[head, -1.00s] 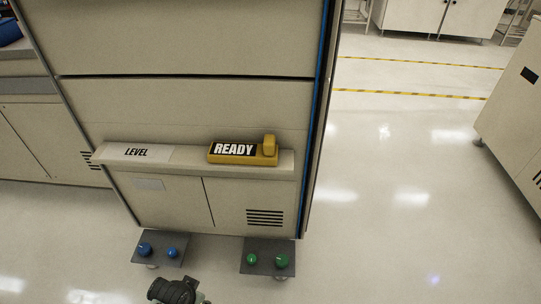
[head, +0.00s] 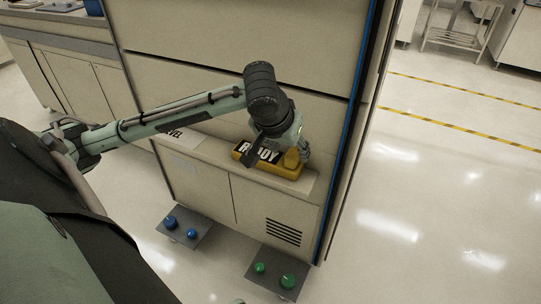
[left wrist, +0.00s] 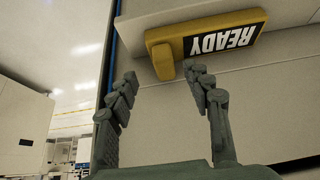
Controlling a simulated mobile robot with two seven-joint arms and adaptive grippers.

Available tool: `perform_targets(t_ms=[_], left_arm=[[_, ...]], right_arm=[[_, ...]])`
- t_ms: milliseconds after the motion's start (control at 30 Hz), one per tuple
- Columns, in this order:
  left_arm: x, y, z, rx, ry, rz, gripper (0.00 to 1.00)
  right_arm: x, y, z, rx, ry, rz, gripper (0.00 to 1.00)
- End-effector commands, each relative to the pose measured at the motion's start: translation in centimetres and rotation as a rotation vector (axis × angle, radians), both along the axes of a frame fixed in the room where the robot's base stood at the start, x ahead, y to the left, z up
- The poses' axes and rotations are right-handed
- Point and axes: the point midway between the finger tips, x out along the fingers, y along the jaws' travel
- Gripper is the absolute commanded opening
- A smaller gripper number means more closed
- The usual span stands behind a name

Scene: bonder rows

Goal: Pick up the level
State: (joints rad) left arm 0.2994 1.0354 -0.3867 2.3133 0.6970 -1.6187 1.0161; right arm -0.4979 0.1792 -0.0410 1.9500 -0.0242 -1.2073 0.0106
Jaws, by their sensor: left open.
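The level appears to be the yellow block (head: 241,153) with a black READY face and a raised yellow knob at its right end. It lies on the ledge of the beige cabinet. My left gripper (head: 281,153) is over its right end and hides part of the lettering. In the left wrist view the block (left wrist: 188,45) is beyond the open, empty fingers of my left gripper (left wrist: 160,75). Its knob appears between the fingertips in the picture; I cannot tell whether they reach around it. My right gripper is not in view.
A white LEVEL label (head: 181,137) is on the ledge left of the block, partly behind my arm. Open floor (head: 430,190) lies to the right.

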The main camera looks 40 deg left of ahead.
Motion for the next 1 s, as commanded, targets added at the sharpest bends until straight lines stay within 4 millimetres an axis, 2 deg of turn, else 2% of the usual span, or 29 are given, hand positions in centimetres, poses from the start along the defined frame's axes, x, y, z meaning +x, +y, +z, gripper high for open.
perform_targets(t_ms=[400,700,1000], left_arm=[[2.9,1.4,-4.6,-0.002,0.001,-0.001,0.50],[3.2,1.5,-4.9,0.000,-0.001,-0.002,0.50],[3.2,1.5,-4.9,0.000,-0.001,-0.002,0.13]], right_arm=[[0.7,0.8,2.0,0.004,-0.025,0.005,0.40],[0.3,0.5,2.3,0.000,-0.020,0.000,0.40],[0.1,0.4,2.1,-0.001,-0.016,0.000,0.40]])
